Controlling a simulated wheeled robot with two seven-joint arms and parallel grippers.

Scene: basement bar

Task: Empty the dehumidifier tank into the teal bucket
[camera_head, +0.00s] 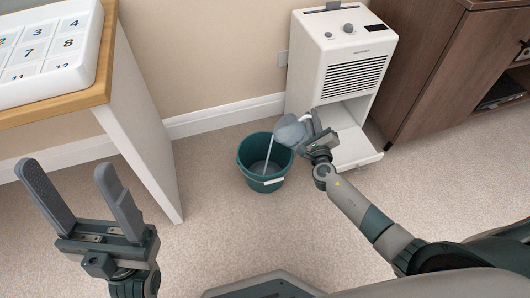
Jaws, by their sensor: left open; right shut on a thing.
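The white dehumidifier (338,58) stands against the wall, its lower bay (341,118) open. The teal bucket (265,184) stands upright on the carpet, left of and in front of it. My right gripper (314,128) is shut on the grey-blue tank (290,130), which is tilted above the bucket's rim. A pale stream of water (269,152) runs from the tank's left side down into the bucket. The grip contact is partly hidden by the gripper. My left gripper (74,172) is open and empty, well left of the bucket.
A wood-edged white table (112,62) with a numbered white board (45,48) stands at the left, its side panel between my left gripper and the bucket. A brown cabinet (428,65) stands right of the dehumidifier. Carpet (225,240) in front of the bucket is clear.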

